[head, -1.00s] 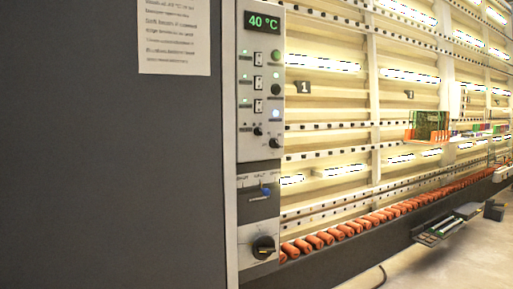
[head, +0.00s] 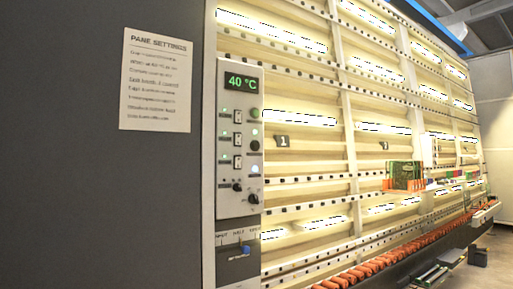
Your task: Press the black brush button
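A light grey control panel (head: 229,195) is on the front edge of the dark washer cabinet, left of centre in the head view. A green display (head: 241,82) at its top reads 40 °C. Below it, a column of round buttons runs down the right side. The black button (head: 255,145) sits between a green button (head: 255,113) above and a lit pale blue-white button (head: 255,169) below. The small labels are too blurred to read. Neither of my grippers is in view.
Rocker switches (head: 238,139) stand left of the buttons, and small dark knobs (head: 253,198) lie below. A blue-topped lever (head: 246,249) is on the lower panel. A PANE SETTINGS sheet (head: 156,80) hangs on the dark cabinet. The lit rack (head: 310,160) with orange rollers (head: 370,270) extends right.

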